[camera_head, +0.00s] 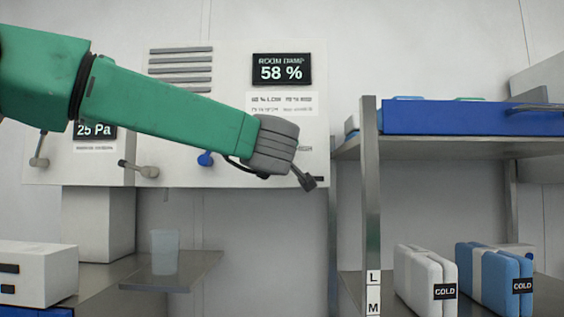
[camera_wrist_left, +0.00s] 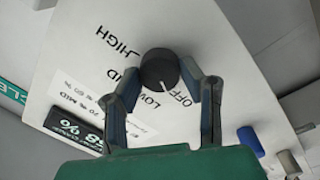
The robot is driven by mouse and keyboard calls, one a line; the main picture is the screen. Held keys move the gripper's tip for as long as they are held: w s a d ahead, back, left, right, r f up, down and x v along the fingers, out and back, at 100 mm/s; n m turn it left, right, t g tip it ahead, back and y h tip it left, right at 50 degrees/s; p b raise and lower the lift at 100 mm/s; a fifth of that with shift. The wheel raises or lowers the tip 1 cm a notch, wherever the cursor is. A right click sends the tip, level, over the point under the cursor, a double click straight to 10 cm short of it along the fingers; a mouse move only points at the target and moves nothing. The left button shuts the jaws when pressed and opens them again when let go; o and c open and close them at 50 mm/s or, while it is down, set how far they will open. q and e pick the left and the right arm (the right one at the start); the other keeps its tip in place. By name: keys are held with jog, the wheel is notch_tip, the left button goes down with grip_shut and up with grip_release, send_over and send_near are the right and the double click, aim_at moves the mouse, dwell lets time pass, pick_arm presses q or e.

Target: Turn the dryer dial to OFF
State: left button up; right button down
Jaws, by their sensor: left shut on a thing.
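The black round dial (camera_wrist_left: 158,68) is on the white dryer panel (camera_wrist_left: 95,75), with HIGH, MID, LOW and OFF printed around it. Its white pointer mark points between LOW and OFF. My left gripper (camera_wrist_left: 165,76) has its two fingers on either side of the dial and is shut on it. In the head view my left gripper (camera_head: 303,179) is at the lower right of the dryer panel (camera_head: 225,65), and the dial cannot be made out there. My right gripper is in neither view.
A blue knob (camera_head: 205,158) and grey levers (camera_head: 140,169) stick out from the panel's lower part. A metal shelf post (camera_head: 370,190) stands right of my gripper. A blue tray (camera_head: 450,118) is on the upper shelf. A clear cup (camera_head: 164,250) stands on the lower left ledge.

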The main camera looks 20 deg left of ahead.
pick_arm(q)
jog(key=shift+d+f+n+b, duration=0.1)
jog(key=shift+f+n+b, duration=0.25)
jog(key=shift+n, duration=0.35)
jog(key=o, duration=1.1)
jog(key=shift+o, duration=0.2)
jog(key=shift+r, duration=0.15)
jog(key=shift+s, duration=0.15)
jog(key=v, duration=1.1)
jog(key=shift+s, duration=0.35)
